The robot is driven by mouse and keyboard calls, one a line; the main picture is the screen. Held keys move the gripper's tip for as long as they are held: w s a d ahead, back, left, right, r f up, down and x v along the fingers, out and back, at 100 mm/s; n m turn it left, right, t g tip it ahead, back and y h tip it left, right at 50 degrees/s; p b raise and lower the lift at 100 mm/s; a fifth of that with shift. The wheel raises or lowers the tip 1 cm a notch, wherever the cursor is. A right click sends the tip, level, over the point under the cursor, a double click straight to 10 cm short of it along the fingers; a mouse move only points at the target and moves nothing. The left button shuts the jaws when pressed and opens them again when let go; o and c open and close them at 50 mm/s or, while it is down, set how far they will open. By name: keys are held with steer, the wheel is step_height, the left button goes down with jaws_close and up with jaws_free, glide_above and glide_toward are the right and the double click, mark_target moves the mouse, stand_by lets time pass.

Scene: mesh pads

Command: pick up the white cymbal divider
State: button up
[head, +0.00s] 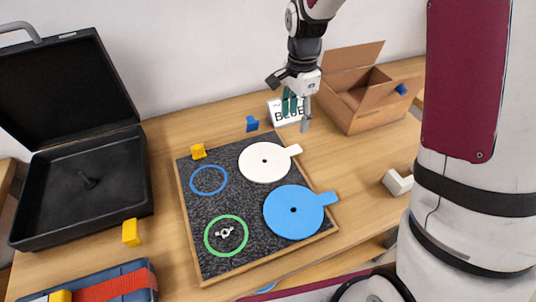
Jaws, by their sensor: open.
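The white cymbal divider (258,165) is a flat white disc with a small dark centre hole and a tab (293,151) pointing right. It lies on the upper right part of a dark speckled mat (203,245) with a wooden rim. My gripper (297,112) is above and behind the disc, near the back of the table, pointing down. It is open and appears empty, apart from the disc. It partly hides a white sign (279,109) with dark lettering behind it.
A blue tabbed disc (288,228), a blue ring (195,180) and a green ring (210,246) share the mat. An open black case (70,215) stands left, an open cardboard box (371,119) back right. Small yellow, blue and white blocks lie around the mat.

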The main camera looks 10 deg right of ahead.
glide_above(294, 150)
steer(key=f, duration=0.6)
steer(key=shift+s+a, duration=0.1)
steer(key=shift+a, duration=0.1)
steer(key=shift+w+d+f, duration=0.1)
steer(key=shift+w+f, duration=0.05)
steer(key=shift+f, duration=1.3)
steer(key=shift+w+f, duration=0.1)
steer(key=shift+f, duration=1.35)
steer(key=shift+f, duration=0.15)
steer(key=shift+c, duration=0.2)
steer(key=shift+s+f, duration=0.1)
steer(key=c, duration=1.2)
